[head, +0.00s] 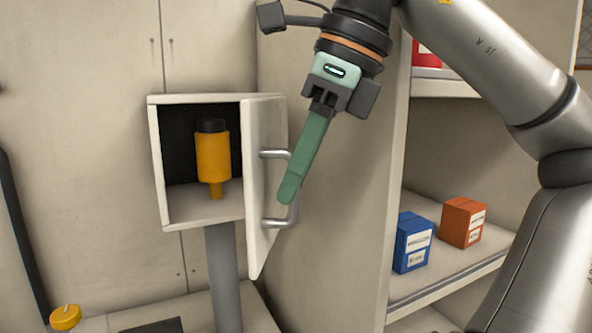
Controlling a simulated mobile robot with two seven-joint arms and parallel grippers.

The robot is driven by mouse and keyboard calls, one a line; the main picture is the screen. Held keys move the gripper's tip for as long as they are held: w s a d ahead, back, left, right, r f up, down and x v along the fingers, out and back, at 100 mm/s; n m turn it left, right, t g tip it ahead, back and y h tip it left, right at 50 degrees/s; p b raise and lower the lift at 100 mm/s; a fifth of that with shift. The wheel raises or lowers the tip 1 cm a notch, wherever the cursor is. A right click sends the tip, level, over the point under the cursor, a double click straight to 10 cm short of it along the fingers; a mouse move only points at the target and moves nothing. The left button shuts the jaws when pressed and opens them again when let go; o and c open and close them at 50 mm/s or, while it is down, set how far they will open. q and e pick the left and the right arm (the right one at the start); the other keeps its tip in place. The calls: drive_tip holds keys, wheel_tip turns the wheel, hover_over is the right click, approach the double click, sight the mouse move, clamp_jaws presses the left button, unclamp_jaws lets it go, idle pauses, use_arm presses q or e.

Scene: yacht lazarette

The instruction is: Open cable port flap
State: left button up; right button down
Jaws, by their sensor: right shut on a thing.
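A pale box (153,160) stands on a grey post. Its hinged flap (262,180) stands open, swung out on the right side and leaving the dark interior in view. A metal D-shaped handle (275,223) is on the flap's outer face. My right gripper (322,108) is above and right of the flap, shut on a long green bar (308,150). The bar slants down and left, and its lower end overlaps the handle in the view. I cannot tell whether they touch. The bar hides part of the handle. My left gripper is out of view.
A yellow cylinder with a black top (213,157) is inside the box. A shelf unit (445,285) on the right holds a blue box (412,243) and an orange box (462,221). A yellow knob (65,317) is at lower left. The post (224,280) stands below.

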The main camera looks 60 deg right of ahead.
drive_tip(key=shift+r, duration=0.1)
drive_tip(key=c, duration=0.9)
unclamp_jaws()
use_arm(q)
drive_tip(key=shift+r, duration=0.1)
